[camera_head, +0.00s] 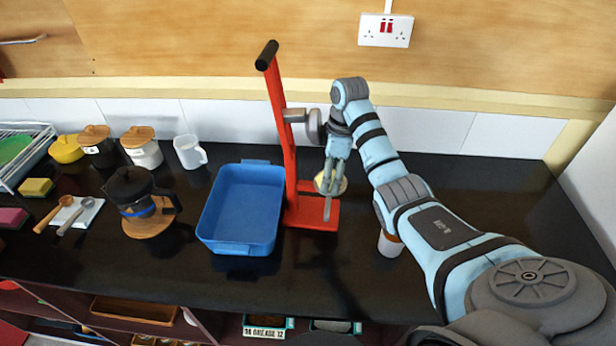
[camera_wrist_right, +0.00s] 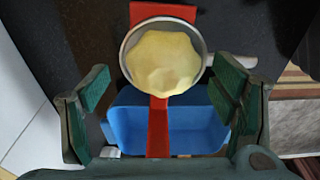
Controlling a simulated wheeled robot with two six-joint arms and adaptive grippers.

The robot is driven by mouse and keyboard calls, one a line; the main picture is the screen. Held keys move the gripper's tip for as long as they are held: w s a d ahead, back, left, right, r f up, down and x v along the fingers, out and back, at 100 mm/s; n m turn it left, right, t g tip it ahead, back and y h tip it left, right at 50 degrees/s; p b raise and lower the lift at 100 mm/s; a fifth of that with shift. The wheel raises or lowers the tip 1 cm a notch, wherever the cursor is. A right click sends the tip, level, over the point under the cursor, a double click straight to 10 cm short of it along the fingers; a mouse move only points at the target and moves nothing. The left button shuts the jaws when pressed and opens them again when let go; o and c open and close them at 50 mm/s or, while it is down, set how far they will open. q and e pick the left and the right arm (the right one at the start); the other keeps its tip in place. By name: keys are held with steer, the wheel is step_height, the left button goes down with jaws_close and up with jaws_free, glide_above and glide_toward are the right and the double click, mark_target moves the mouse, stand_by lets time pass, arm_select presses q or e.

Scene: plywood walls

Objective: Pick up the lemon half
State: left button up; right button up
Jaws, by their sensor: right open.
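My right gripper (camera_head: 328,180) points down in front of the red press (camera_head: 284,130). In the wrist view its two green-padded fingers (camera_wrist_right: 162,92) stand wide apart with nothing between them, and the yellow piece lies beyond them. My left gripper is not in view.
A blue tray (camera_head: 240,190) stands just left of the press base (camera_head: 312,217). Further left are a coffee pot (camera_head: 128,185), a mug (camera_head: 189,151), jars and spoons. Counter right of my arm is clear.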

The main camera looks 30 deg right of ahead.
steer(key=shift+s, duration=0.3)
steer(key=shift+c, duration=1)
steer(key=c, duration=1.2)
steer(key=shift+w, duration=0.1)
steer(key=shift+r, duration=0.15)
